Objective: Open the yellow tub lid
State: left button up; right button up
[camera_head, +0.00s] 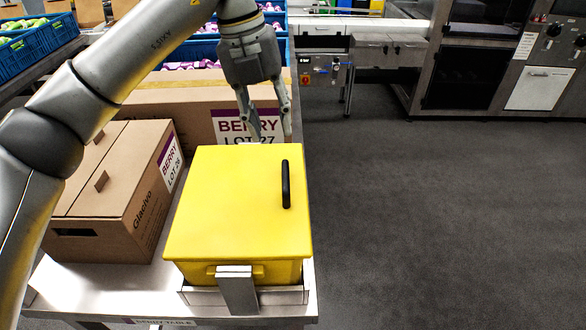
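The yellow tub (240,271) stands at the right end of a metal table, inside a low metal holder (237,290). Its flat yellow lid (225,205) is closed. A black bar handle (286,184) stands on the right part of the lid. My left gripper (268,138) points down just behind the tub's far edge, in front of the box labelled BERRY LOT 27. Its fingers are apart with nothing seen between them. It does not touch the handle. The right gripper is not in view.
A cardboard box (110,218) labelled BERRY LOT 26 stands left of the tub. A long cardboard box (190,105) lies behind it. Blue crates (205,52) are farther back. The metal table (75,290) has bare surface at front left. Grey floor at right is clear.

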aim_at(285, 171)
pick_arm(q)
jog(key=f, duration=0.3)
jog(key=d+f+p, duration=0.1)
jog(key=f, duration=0.2)
jog(key=d+f+p, duration=0.1)
jog(key=f, duration=0.2)
jog(key=shift+f, duration=0.3)
jog(key=shift+s+f, duration=0.1)
jog(key=shift+f, duration=0.35)
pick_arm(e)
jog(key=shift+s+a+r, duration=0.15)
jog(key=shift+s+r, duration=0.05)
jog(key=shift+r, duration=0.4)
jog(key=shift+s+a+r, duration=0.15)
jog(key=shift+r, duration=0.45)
pick_arm(q)
grip_shut()
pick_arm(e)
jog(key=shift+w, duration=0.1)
